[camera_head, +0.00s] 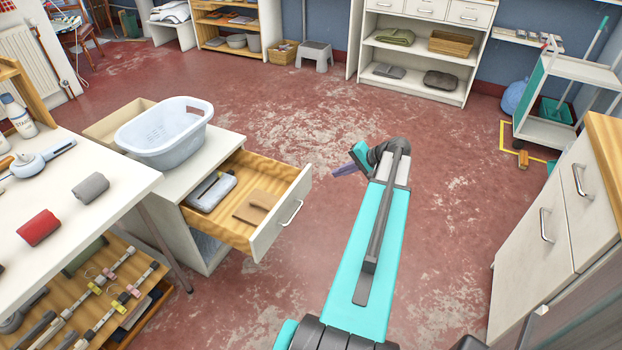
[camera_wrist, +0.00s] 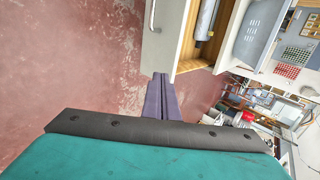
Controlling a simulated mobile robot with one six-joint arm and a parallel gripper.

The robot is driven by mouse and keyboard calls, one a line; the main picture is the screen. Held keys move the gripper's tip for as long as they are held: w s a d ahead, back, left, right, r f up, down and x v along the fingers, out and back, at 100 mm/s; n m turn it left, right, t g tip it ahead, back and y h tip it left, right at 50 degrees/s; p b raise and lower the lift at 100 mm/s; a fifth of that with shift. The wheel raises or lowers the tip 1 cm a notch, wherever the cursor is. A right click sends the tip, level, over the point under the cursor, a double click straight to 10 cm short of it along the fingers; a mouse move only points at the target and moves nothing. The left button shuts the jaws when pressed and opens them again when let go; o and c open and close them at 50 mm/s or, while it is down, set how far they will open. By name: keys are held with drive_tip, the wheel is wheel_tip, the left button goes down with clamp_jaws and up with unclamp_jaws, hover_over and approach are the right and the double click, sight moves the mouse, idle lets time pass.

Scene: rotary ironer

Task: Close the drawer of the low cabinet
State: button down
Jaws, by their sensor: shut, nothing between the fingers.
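The low cabinet (camera_head: 205,245) stands left of centre in the head view, with its drawer (camera_head: 243,208) pulled well out. The drawer has a white front (camera_head: 283,212) with a metal handle (camera_head: 291,213). Inside lie a grey-white item and a brown flat piece. My gripper (camera_head: 342,172) is to the right of the drawer front, apart from it, with its fingers pointing left. In the wrist view the shut, empty fingers (camera_wrist: 159,84) point toward the drawer front (camera_wrist: 164,40), whose handle (camera_wrist: 154,17) shows near the top.
A white table (camera_head: 75,200) with red and grey rolls stands at left. Another cabinet (camera_head: 550,225) with handles stands at right. The red floor (camera_head: 430,190) between is clear.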

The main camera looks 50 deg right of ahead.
approach(303, 179)
wheel_tip(303, 179, down, 3)
drive_tip(key=shift+w+a+f, duration=0.1)
drive_tip(key=shift+w+a, duration=0.1)
drive_tip(key=shift+w, duration=0.7)
drive_tip(key=shift+w+a+f, duration=0.15)
drive_tip(key=shift+w+a, duration=0.05)
drive_tip(key=shift+w, duration=0.7)
